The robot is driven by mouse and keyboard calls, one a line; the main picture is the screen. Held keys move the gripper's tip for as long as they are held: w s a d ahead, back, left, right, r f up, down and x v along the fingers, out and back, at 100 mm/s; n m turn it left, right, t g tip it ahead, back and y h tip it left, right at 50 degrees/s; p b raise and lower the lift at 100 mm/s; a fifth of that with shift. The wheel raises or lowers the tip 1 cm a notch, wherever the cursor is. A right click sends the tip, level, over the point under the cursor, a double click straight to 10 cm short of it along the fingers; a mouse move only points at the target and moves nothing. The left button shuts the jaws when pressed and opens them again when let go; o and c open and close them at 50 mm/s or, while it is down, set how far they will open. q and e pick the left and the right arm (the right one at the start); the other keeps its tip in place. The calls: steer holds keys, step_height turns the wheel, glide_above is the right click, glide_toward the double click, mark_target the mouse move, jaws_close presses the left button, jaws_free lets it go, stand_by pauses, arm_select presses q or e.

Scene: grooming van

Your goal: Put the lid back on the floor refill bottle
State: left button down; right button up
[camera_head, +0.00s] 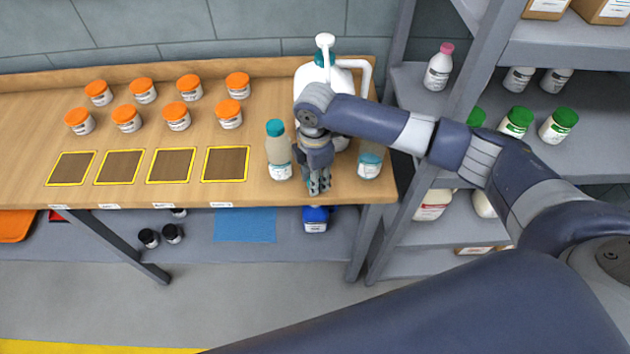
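A clear bottle with a teal lid (279,150) stands upright near the front edge of the wooden table. The labels are too small to show which is the floor refill bottle. My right gripper (319,187) points down between the two bottles, near the table's front edge. Its fingertips look close together, with no lid clearly visible between them. I see no loose lid. My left gripper is out of view.
A large white pump jug (343,82) stands behind my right gripper. Several orange-lidded jars (180,117) stand at left, behind yellow-edged squares (226,164). Grey shelves (560,80) at right hold more bottles. A blue container (316,219) sits on the shelf below the table.

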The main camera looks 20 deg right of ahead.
steer(key=shift+r, duration=0.4)
steer(key=r, duration=0.1)
steer(key=b, duration=0.1)
steer(key=r, duration=0.1)
steer(key=shift+s+a+r+b, duration=0.3)
steer(key=shift+a+b, duration=0.05)
steer(key=shift+b, duration=0.05)
steer(key=s+a+r+b, duration=0.1)
steer(key=s+a+b, duration=0.2)
steer(key=s+a, duration=0.7)
steer(key=shift+s+r, duration=0.3)
steer(key=shift+s, duration=0.35)
steer(key=s+d+r+m, duration=0.1)
steer(key=d+r+m, duration=0.2)
steer(key=d+m, duration=0.4)
steer(key=s+d+r+m, duration=0.1)
steer(key=d+r+m, duration=0.3)
steer(key=d+m, duration=0.3)
steer(key=shift+d+r+m, duration=0.25)
steer(key=shift+d+m, duration=0.1)
steer(key=shift+m, duration=2.35)
